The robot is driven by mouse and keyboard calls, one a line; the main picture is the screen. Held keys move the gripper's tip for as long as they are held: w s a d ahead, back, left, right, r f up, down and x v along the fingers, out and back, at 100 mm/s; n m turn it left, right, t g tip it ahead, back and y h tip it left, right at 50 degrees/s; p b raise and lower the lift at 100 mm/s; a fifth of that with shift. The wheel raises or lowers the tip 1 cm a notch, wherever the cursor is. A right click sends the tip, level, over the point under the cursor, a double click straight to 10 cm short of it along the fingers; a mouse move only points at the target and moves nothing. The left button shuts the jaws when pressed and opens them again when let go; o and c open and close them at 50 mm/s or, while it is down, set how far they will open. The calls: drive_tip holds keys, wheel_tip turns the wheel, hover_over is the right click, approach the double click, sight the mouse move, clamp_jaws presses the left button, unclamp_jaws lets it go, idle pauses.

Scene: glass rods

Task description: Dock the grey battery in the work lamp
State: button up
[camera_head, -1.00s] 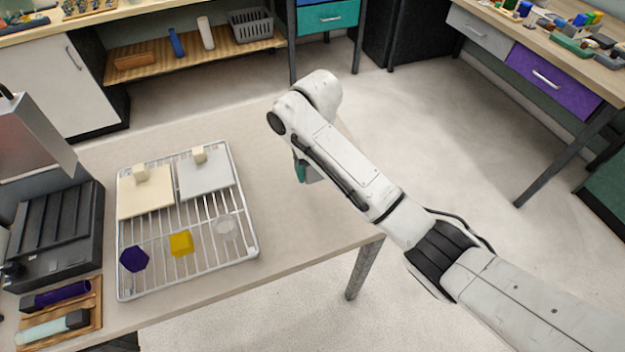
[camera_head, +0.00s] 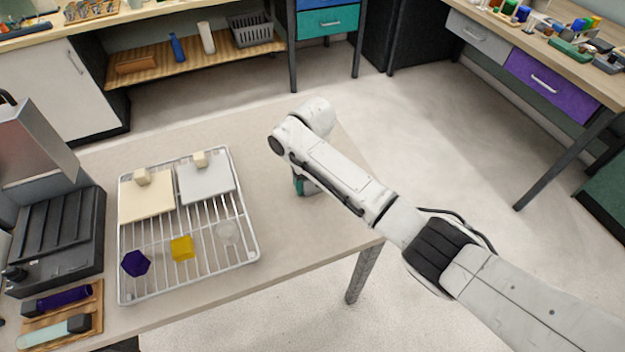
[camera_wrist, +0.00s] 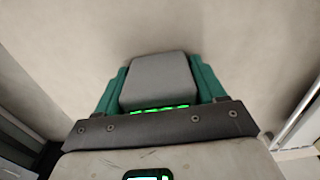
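My gripper (camera_wrist: 160,88) has teal fingers, and in the wrist view they are shut on a grey block with rounded edges, which looks like the grey battery (camera_wrist: 158,78). One finger touches each side of it. In the head view my gripper (camera_head: 306,187) hangs low over the right part of the near table, mostly hidden by my arm, and the battery cannot be made out clearly there. I cannot identify the work lamp in either view.
A wire rack (camera_head: 190,228) with two boards and small coloured blocks stands left of my gripper. A dark slatted machine with a raised metal hood (camera_head: 38,140) stands at far left. The table (camera_head: 275,230) is bare between rack and gripper.

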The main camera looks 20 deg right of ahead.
drive_tip(key=o, duration=0.4)
drive_tip(key=shift+r, duration=0.1)
